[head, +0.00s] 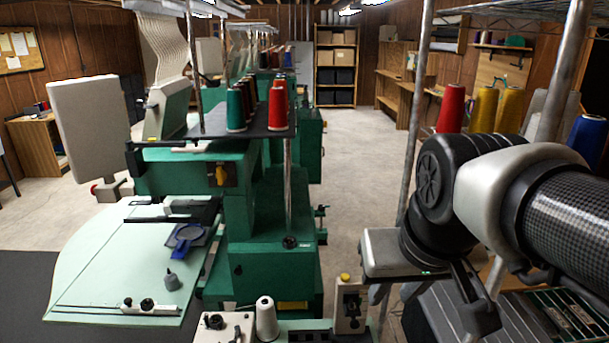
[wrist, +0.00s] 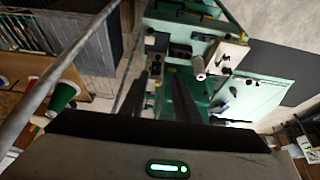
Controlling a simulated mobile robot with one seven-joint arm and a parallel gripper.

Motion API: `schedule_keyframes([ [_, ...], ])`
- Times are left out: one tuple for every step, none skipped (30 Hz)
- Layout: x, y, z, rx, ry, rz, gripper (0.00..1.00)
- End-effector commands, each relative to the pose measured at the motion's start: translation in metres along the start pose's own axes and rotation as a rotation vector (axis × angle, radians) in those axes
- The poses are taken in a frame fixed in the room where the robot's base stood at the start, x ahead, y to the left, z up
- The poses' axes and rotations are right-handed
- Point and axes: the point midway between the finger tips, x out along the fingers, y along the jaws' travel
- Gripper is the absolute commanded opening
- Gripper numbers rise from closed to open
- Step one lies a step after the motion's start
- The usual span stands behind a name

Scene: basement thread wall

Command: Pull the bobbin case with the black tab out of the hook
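My gripper (wrist: 160,76) shows in the wrist view as two dark fingers standing apart, with nothing visible between them. In the head view it hangs at the lower right, to the right of a small pale upright unit with a yellow button (head: 348,303). That unit has dark parts on its face, too small to identify. I cannot make out the bobbin case, its black tab or the hook in either view.
A green embroidery machine (head: 256,215) with a pale green table (head: 125,255) fills the left and middle. A white spool (head: 266,320) and a white box with black knobs (head: 222,329) stand at the front. Metal rack posts (head: 411,150) rise beside my arm. Floor is clear behind.

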Motion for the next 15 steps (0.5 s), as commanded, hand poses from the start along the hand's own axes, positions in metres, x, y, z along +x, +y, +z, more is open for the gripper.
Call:
schedule_keyframes([
  [0.009,0.0,-0.015,0.0,-0.031,0.001,0.29],
  [0.013,0.0,-0.024,0.0,-0.046,0.001,0.29],
  [0.02,0.0,-0.036,0.0,-0.068,0.002,0.29],
  [0.025,0.0,-0.045,-0.001,-0.084,0.002,0.29],
  [0.031,0.0,-0.054,-0.001,-0.101,0.002,0.29],
  [0.04,-0.001,-0.066,-0.001,-0.121,0.002,0.29],
  [0.048,-0.001,-0.075,-0.001,-0.137,0.002,0.29],
  [0.055,-0.001,-0.083,-0.001,-0.153,0.002,0.29],
  [0.067,-0.001,-0.094,-0.001,-0.174,0.002,0.29],
  [0.076,-0.001,-0.102,-0.001,-0.19,0.002,0.29],
  [0.085,-0.001,-0.11,-0.001,-0.205,0.001,0.29],
  [0.098,-0.001,-0.118,-0.001,-0.225,0.001,0.29],
  [0.107,-0.002,-0.124,-0.001,-0.239,0.0,0.29],
  [0.115,-0.002,-0.13,-0.001,-0.251,0.0,0.29],
  [0.126,-0.002,-0.136,-0.001,-0.266,0.0,0.29],
])
